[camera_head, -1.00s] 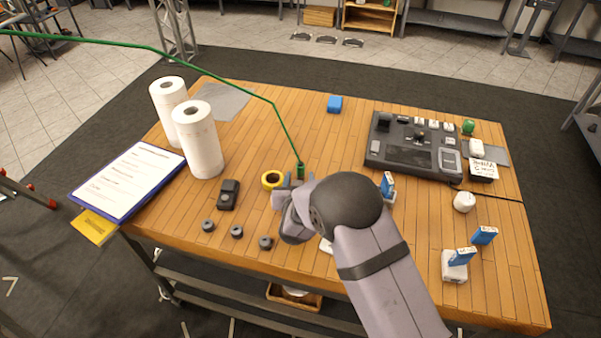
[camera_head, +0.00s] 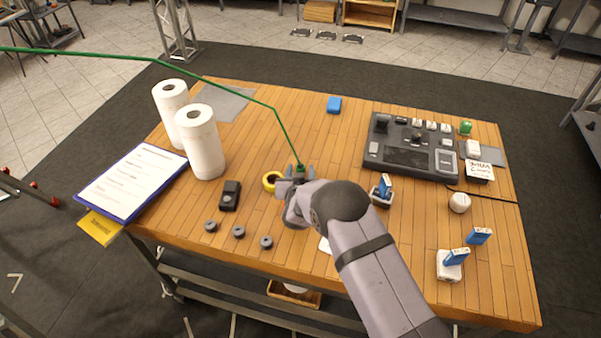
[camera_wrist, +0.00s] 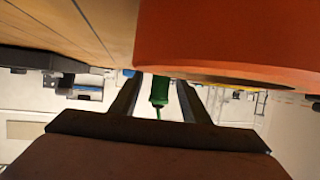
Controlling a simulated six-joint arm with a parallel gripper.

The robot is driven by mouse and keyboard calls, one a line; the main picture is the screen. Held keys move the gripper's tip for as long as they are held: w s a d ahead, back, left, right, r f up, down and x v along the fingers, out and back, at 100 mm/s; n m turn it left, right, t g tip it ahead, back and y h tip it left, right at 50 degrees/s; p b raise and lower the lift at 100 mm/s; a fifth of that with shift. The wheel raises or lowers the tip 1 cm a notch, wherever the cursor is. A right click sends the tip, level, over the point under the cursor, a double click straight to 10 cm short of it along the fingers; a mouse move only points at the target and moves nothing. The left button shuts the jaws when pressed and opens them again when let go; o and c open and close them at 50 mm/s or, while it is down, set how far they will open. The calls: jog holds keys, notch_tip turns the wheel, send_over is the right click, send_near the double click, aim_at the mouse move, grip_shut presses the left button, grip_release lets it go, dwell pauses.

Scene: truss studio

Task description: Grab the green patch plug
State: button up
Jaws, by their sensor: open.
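The green patch plug (camera_head: 300,169) stands on the wooden table, at the end of a green cable (camera_head: 286,129) that runs up and off to the left. My gripper (camera_head: 300,172) is at the plug, with a finger on each side of it. In the wrist view the plug (camera_wrist: 159,90) shows between the two open fingers (camera_wrist: 158,102), with a gap on either side. The lower part of the plug is hidden by the gripper in the head view.
Two white paper rolls (camera_head: 204,145) stand further left. A dark control console (camera_head: 411,146) is at the right. A white block with a blue card (camera_head: 383,190) sits right of my wrist.

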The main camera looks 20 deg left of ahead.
aim_at(300, 166)
grip_shut()
jog(key=shift+r, duration=0.2)
dwell(0.3)
jog(key=shift+r+b, duration=1.65)
jog(key=shift+r, duration=3.15)
